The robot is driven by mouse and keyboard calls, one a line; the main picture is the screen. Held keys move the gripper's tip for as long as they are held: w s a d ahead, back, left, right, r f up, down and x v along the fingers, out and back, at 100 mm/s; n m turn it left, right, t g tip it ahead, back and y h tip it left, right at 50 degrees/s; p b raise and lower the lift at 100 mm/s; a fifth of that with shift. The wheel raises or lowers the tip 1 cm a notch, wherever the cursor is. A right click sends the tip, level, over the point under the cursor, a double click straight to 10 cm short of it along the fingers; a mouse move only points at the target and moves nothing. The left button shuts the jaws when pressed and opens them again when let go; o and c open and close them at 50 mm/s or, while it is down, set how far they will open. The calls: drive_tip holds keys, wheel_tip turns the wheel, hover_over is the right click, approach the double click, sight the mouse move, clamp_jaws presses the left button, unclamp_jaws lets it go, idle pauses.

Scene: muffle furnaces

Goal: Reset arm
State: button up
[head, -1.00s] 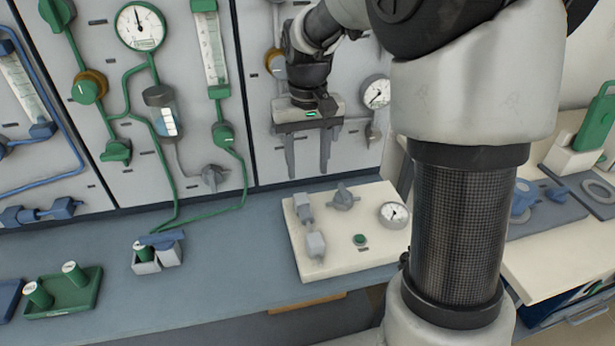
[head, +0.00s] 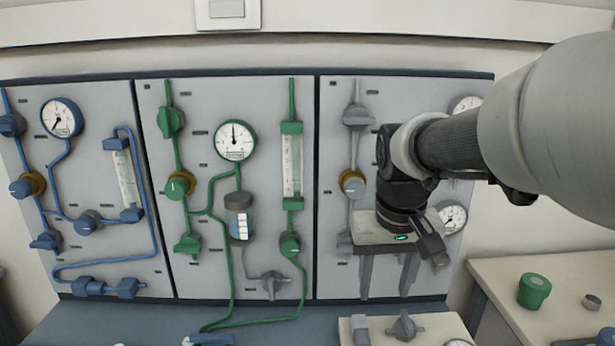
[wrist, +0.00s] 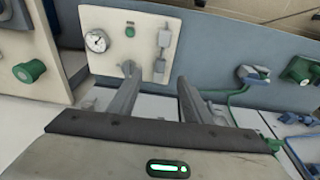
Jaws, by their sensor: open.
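My gripper (head: 388,275) hangs in front of the grey right-hand panel (head: 335,180) in the head view, fingers pointing down. The two fingers are apart with nothing between them. In the wrist view my gripper (wrist: 155,90) is also open and empty. Beyond its fingers is the cream box (wrist: 120,40) with a gauge, a green button and grey fittings. The top of this box also shows at the bottom of the head view (head: 440,325).
A green-piped panel (head: 270,130) and a blue-piped panel (head: 90,180) stand to the left, with protruding knobs and gauges. A pale bench (head: 520,300) at right holds a green cylinder (head: 534,291). The blue-grey bench (head: 110,325) runs below the panels.

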drive_tip(key=s+r+t, duration=0.1)
drive_tip(key=s+t, duration=0.3)
drive_tip(key=s, duration=0.9)
wheel_tip(320, 180, up, 20)
drive_tip(key=p, duration=1.9)
drive_tip(key=shift+w+f+g, duration=0.15)
drive_tip(key=shift+f+g, duration=0.1)
drive_tip(key=shift+g, duration=0.05)
